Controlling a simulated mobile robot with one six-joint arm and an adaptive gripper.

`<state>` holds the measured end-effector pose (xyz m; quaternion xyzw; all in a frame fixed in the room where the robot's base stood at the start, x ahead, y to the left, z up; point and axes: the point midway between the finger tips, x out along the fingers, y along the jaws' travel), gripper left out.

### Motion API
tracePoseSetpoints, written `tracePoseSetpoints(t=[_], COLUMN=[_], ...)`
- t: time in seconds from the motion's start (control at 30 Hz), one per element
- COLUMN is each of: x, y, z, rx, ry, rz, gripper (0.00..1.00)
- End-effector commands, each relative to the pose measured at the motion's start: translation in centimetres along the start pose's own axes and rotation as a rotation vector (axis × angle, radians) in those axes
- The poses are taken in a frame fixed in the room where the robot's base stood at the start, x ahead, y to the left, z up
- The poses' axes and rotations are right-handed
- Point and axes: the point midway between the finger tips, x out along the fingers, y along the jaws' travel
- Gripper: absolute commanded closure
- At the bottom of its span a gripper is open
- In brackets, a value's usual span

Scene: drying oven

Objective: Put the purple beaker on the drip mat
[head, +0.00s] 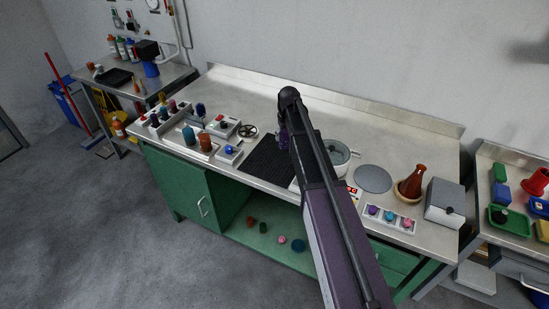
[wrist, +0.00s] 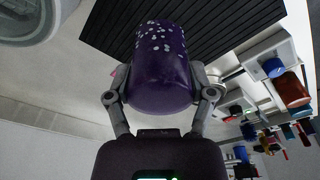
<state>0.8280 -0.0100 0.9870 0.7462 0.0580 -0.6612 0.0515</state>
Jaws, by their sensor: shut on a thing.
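The purple beaker (wrist: 160,75) has pale specks on its side and is held between the two fingers of my gripper (wrist: 163,92). In the head view a small part of the beaker (head: 282,137) shows beside my arm, which hides most of the gripper. The drip mat (head: 268,160) is a black ribbed mat on the steel counter. In the wrist view the mat (wrist: 220,22) lies beyond the beaker. In the head view the beaker is near the mat's far right corner. I cannot tell whether it touches the surface.
A round glass-topped vessel (head: 338,152) stands right of the mat, partly behind my arm. A blue-knobbed box (head: 229,153) and a handwheel (head: 247,131) stand left of it. The counter behind the mat is mostly clear.

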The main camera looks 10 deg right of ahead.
Motion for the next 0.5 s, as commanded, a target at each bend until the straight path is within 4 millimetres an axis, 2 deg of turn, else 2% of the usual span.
tracePoseSetpoints(t=[0.27,0.5], x=[0.2,0.6], y=[-1.0,-3.0], z=[2.4,7.3], rx=[-0.001,-0.001], ry=[0.000,0.000], rz=[0.000,0.000], gripper=[0.64,0.64])
